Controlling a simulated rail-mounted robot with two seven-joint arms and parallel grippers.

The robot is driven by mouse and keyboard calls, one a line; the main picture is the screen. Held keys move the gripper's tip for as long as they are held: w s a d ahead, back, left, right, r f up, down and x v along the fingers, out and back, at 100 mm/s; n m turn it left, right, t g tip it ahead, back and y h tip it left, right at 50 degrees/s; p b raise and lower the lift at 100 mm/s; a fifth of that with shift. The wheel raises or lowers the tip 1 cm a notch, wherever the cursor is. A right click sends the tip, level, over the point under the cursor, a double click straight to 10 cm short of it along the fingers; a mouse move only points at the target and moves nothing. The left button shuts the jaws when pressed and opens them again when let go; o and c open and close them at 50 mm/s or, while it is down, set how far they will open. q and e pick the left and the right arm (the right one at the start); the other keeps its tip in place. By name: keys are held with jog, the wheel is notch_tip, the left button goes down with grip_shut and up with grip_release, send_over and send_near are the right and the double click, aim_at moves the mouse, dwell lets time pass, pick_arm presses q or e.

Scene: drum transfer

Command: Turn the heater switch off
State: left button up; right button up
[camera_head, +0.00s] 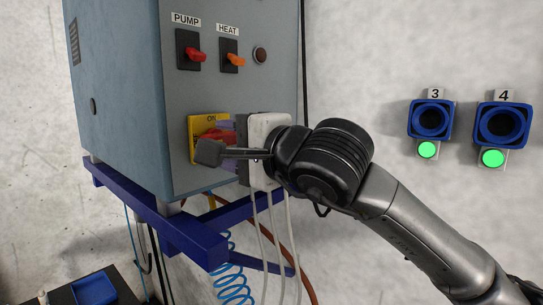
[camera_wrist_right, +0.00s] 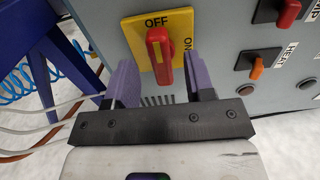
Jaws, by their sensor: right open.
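The heater switch (camera_head: 234,60) is an orange lever on a black plate under the HEAT label, high on the grey cabinet front. Its lever points right and slightly down in the head view. It also shows at the right in the wrist view (camera_wrist_right: 257,68). My right gripper (camera_wrist_right: 162,84) is open, lower on the cabinet, in front of a yellow plate with a red rotary handle (camera_wrist_right: 160,55). The purple fingers stand either side of the handle's lower end; contact cannot be told. My gripper is apart from the heater switch. My left gripper is not in view.
A red PUMP lever (camera_head: 195,55) is left of the heater switch, and a round dark fitting (camera_head: 260,55) is right of it. A blue frame (camera_head: 205,240) holds the cabinet (camera_head: 120,80). Blue coiled hose (camera_head: 232,285) hangs below. Blue sockets (camera_head: 431,118) are on the wall.

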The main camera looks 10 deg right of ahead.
jog(key=b+v, duration=0.2)
jog(key=v, duration=0.8)
jog(key=shift+s, duration=0.15)
